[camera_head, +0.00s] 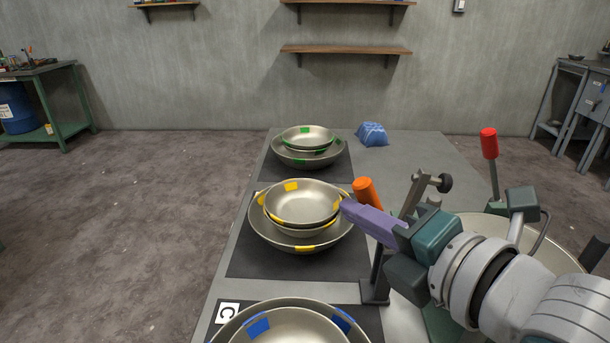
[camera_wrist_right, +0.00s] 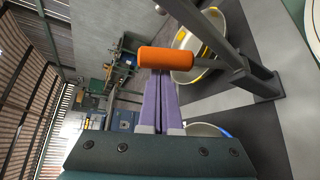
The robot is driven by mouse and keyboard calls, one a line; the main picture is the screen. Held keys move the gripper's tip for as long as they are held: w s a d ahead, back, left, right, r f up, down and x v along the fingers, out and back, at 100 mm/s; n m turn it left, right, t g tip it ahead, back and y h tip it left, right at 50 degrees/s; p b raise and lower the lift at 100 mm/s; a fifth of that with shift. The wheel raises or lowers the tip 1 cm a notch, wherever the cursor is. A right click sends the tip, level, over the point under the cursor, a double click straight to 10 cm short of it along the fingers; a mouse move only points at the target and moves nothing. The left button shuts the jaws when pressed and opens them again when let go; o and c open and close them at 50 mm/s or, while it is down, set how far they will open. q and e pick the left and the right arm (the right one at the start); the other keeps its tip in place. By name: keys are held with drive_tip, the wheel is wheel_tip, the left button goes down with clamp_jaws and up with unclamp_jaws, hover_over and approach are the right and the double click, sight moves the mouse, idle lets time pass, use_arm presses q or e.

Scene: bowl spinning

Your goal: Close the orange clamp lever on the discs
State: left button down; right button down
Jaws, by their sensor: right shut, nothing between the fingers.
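The orange clamp lever (camera_head: 365,190) shows its orange handle just behind my right gripper's fingers. In the right wrist view the orange handle (camera_wrist_right: 165,57) lies across the fingertips, on a grey metal arm. My right gripper (camera_head: 346,206) has purple fingers, shut together and empty, beside the handle; I cannot tell whether they touch it. The fingers (camera_wrist_right: 158,80) also show closed in the wrist view. My right arm hides much of the clamp. I cannot make out the discs. My left gripper is out of view.
Bowl stacks with green (camera_head: 308,140), yellow (camera_head: 303,203) and blue (camera_head: 285,325) marks stand on dark mats on the grey table (camera_head: 232,290). A blue cloth (camera_head: 372,134) lies at the back. A red-handled lever (camera_head: 489,143) rises at the right, near a large pale round pan (camera_head: 545,248).

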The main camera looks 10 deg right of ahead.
sight(421, 196)
drive_tip(key=shift+d, duration=0.1)
idle(0.3)
drive_tip(key=shift+s+d+r+m, duration=0.1)
drive_tip(key=shift+d+r+m, duration=0.05)
drive_tip(key=shift+m, duration=0.15)
drive_tip(key=shift+d+t, duration=0.1)
drive_tip(key=shift+t, duration=0.2)
drive_tip(key=shift+s+d+r+m+t+y+b, duration=0.1)
drive_tip(key=shift+s+d+m+t+y+b, duration=0.25)
drive_tip(key=shift+d+m+t+b, duration=0.55)
drive_tip(key=shift+s+d+r+m+t+y+b, duration=0.1)
drive_tip(key=shift+s+d+m+t+y+b, duration=0.3)
drive_tip(key=shift+d+m+b, duration=0.85)
drive_tip(key=shift+s+d+r+m+t+y+b, duration=0.15)
drive_tip(key=shift+s+d+m+t+b, duration=0.15)
drive_tip(key=shift+d+m+t+b, duration=0.8)
drive_tip(key=shift+d+g+p, duration=0.3)
drive_tip(key=shift+d+p, duration=0.05)
drive_tip(key=shift+d, duration=0.05)
